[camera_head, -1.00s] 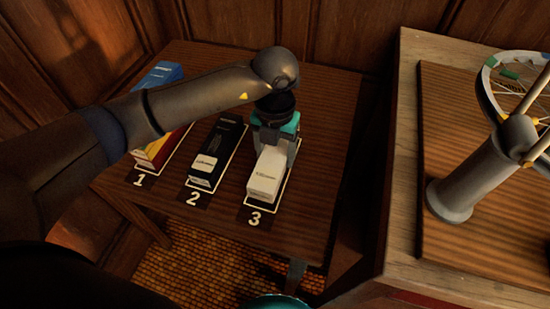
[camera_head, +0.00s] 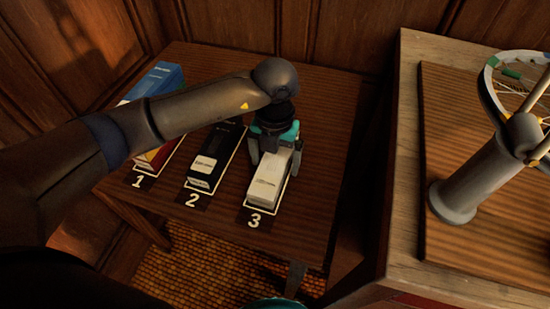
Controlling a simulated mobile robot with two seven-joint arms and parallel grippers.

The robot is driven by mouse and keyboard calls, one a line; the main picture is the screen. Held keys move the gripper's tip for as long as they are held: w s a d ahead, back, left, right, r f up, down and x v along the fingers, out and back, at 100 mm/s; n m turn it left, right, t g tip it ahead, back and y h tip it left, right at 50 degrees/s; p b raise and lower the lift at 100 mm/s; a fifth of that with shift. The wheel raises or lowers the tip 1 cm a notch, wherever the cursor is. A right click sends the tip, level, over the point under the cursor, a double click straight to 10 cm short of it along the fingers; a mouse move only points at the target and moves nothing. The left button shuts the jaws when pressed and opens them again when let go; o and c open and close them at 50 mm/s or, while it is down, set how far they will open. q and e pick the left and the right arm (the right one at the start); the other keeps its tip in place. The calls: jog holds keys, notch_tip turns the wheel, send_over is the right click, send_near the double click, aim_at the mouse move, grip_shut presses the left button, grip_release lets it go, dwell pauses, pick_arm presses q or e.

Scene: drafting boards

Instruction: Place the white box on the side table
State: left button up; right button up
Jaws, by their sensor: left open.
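The white box (camera_head: 269,183) lies on the side table (camera_head: 318,185), inside the outlined slot marked 3. My left gripper (camera_head: 275,160) is just above and around the far end of the box, its fingers apart on either side. The fingers look open; whether one touches the box I cannot tell. My arm comes in from the left and crosses over the table.
A black box (camera_head: 213,158) lies in slot 2. A red and yellow box (camera_head: 158,155) is in slot 1, partly behind my arm, with a blue box (camera_head: 160,78) behind it. A wooden desk (camera_head: 408,190) with a grey stand (camera_head: 475,185) is at the right.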

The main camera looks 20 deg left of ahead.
aim_at(275, 159)
pick_arm(q)
jog(key=shift+r, duration=0.15)
notch_tip(275, 159, up, 12)
jog(key=p, duration=0.4)
pick_arm(e)
jog(key=s+d+f, duration=0.1)
jog(key=s+d, duration=0.3)
jog(key=s, duration=0.2)
jog(key=shift+s+d+f, duration=0.15)
jog(key=shift+s+f, duration=0.2)
jog(key=shift+f, duration=0.05)
